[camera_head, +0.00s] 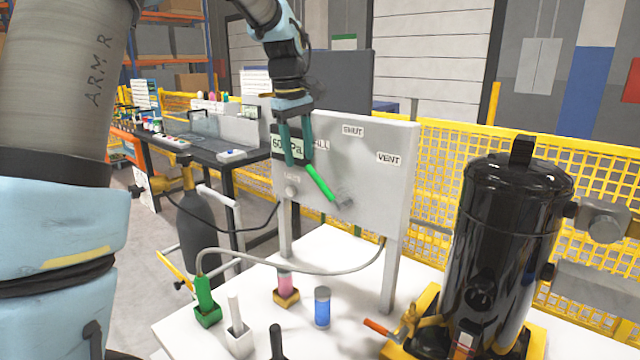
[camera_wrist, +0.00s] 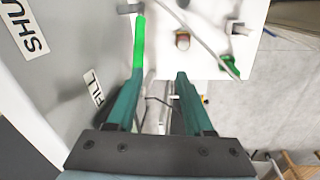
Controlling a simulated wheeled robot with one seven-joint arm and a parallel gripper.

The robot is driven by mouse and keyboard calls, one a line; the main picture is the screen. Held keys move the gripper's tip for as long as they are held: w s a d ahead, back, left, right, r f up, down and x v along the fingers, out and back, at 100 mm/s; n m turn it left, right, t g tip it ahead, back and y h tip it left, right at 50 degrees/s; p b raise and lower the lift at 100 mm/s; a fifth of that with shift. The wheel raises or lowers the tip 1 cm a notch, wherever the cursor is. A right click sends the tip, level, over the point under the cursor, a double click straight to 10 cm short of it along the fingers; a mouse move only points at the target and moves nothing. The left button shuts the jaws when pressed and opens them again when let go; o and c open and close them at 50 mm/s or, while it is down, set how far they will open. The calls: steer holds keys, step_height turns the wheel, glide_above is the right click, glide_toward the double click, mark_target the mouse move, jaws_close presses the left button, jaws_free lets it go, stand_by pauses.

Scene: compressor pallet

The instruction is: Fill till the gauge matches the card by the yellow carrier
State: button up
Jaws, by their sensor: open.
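My gripper (camera_head: 297,163) is open with fingers pointing down before the grey panel (camera_head: 378,190); it also shows in the wrist view (camera_wrist: 160,75). The green valve lever (camera_head: 320,184) slants up-left from its pivot, toward the FILL label (camera_head: 321,145). In the wrist view the lever (camera_wrist: 139,42) ends at the left finger; I cannot tell whether they touch. The gauge display (camera_head: 278,145) is partly covered by my fingers; "60" and "Pa" show.
A black compressor (camera_head: 507,240) stands right. SHUT (camera_head: 353,131) and VENT (camera_head: 389,158) labels are on the panel. Yellow fencing (camera_head: 450,150) stands behind.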

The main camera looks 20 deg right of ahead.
mark_target(319, 178)
steer(key=d+r, duration=0.2)
steer(key=d, duration=0.2)
steer(key=shift+n, duration=0.3)
steer(key=f, duration=0.3)
steer(key=f+p, duration=0.1)
steer(key=f, duration=0.3)
steer(key=d+f+p, duration=0.1)
steer(key=f, duration=0.2)
steer(key=shift+w+f, duration=0.1)
steer(key=shift+f, duration=0.25)
steer(key=shift+c, duration=0.4)
jaws_close()
